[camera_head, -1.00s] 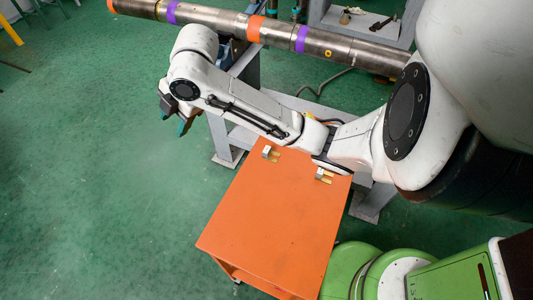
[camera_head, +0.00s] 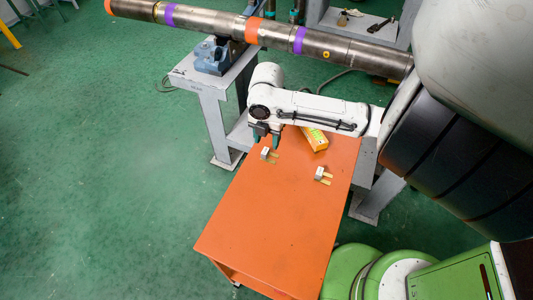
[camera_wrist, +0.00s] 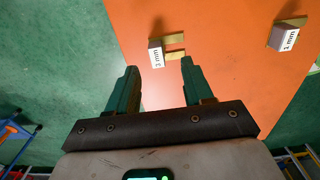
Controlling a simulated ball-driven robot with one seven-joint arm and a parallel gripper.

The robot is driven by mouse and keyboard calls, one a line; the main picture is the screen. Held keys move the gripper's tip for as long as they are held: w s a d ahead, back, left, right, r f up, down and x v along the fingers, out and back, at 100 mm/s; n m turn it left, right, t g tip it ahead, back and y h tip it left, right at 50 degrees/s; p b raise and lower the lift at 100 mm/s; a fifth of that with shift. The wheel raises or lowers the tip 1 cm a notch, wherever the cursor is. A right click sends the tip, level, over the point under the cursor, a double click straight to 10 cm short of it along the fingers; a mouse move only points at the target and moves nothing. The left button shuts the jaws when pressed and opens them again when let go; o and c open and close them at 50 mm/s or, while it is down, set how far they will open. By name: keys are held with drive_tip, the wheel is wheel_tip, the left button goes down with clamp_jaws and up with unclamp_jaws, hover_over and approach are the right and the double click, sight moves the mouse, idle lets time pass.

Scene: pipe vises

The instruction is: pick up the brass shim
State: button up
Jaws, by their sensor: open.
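Two brass shims with labelled grey-white blocks lie on an orange tabletop (camera_head: 280,215). The nearer-to-gripper shim (camera_head: 271,160) is near the table's left edge, and it also shows in the wrist view (camera_wrist: 174,53), just beyond the fingertips. Its label is upside down and hard to read. The other shim (camera_head: 326,181) lies to its right, and in the wrist view (camera_wrist: 292,22) its label reads 1 mm. My gripper (camera_head: 264,142) is open and empty above the table's far left part. In the wrist view my gripper (camera_wrist: 159,68) has its fingers apart, touching neither shim.
An orange-yellow box (camera_head: 314,139) lies at the table's far end, partly behind my arm. Beyond it, a long pipe (camera_head: 340,48) with coloured bands rests on a blue vise (camera_head: 214,60) on a grey stand. The table's near part is clear.

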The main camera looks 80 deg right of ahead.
sight(266, 149)
drive_tip(key=shift+w+d+f+p, duration=0.15)
drive_tip(key=shift+f+p, duration=0.1)
drive_tip(key=shift+f, duration=1.15)
drive_tip(key=shift+w+d+f+p, duration=0.1)
drive_tip(key=shift+f+p, duration=0.1)
drive_tip(key=shift+f, duration=1.15)
clamp_jaws()
